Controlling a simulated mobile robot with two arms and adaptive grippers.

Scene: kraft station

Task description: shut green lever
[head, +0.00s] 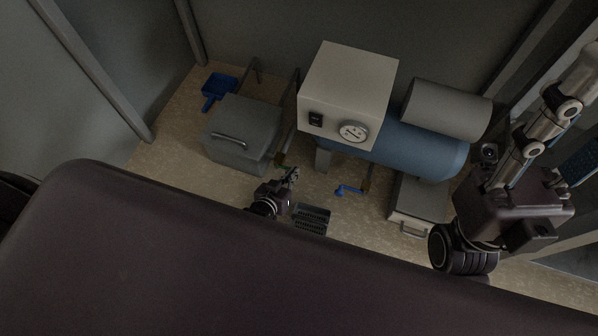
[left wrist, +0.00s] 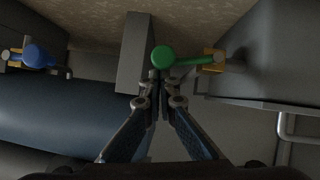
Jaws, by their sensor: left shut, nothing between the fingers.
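The green lever (left wrist: 188,60) shows in the left wrist view, with a round green knob at its left end and a brass valve body (left wrist: 213,61) at its right end. In the head view only a small green bit of the lever (head: 281,164) shows beside my left gripper. My left gripper (left wrist: 160,84) is shut and empty. Its fingertips are just below the green knob in the left wrist view; I cannot tell whether they touch it. In the head view my left gripper (head: 292,174) is low, between the grey box and the blue tank.
A blue lever (head: 350,189) sits under the blue tank (head: 415,148). A grey lidded box (head: 242,133) stands left, and a white gauge box (head: 347,88) sits above the tank. A black grate (head: 311,218) lies near my gripper. A blue dustpan (head: 217,88) lies at back left.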

